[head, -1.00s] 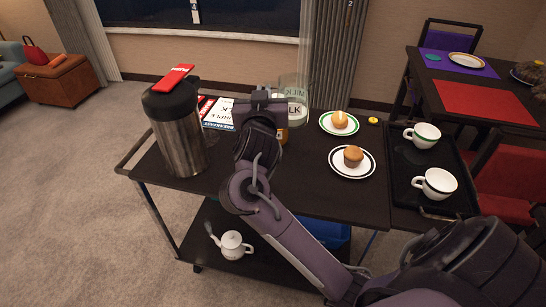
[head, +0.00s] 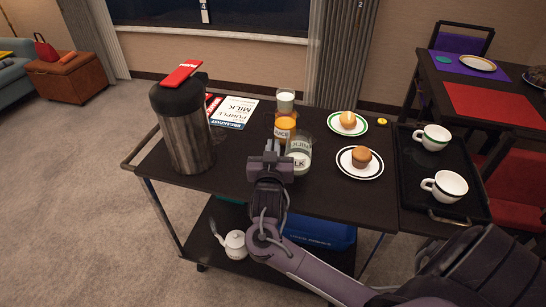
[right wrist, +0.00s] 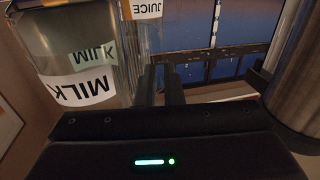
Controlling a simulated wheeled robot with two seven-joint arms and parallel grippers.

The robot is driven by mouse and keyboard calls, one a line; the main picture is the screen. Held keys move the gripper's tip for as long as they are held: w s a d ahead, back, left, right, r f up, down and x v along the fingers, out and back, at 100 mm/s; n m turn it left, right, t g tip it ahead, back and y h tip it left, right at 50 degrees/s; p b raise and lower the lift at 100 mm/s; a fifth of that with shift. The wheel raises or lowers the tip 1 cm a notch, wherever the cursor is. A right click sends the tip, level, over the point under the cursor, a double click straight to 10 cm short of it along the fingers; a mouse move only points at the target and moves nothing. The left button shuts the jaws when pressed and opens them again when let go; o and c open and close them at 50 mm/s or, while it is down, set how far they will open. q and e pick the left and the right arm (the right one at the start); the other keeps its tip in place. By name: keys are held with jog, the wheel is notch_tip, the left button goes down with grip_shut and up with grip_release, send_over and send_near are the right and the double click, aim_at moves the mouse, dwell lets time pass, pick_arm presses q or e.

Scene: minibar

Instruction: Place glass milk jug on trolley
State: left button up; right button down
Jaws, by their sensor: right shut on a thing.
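The glass milk jug (head: 300,148), clear with a white MILK label, is at the trolley's top near its middle. It looks upright, and I cannot tell whether its base touches the surface. It fills the left of the right wrist view (right wrist: 82,88). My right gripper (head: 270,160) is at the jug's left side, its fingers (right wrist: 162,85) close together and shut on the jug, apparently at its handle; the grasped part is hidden. The dark trolley (head: 330,198) has an upper top and a lower shelf. My left gripper is not in view.
A juice glass (head: 286,127) stands just behind the jug, with a pale glass (head: 285,101) beyond. A steel flask (head: 183,135) stands left, a muffin plate (head: 376,171) right. A black tray (head: 408,181) holds white cups. The trolley's front strip looks clear.

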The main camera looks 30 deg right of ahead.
jog(key=shift+f, duration=1.5)
jog(key=shift+f, duration=0.15)
jog(key=c, duration=1.6)
grip_release()
jog(key=shift+o, duration=0.2)
jog(key=v, duration=1.2)
jog(key=shift+b, duration=0.35)
jog(key=shift+a, duration=0.1)
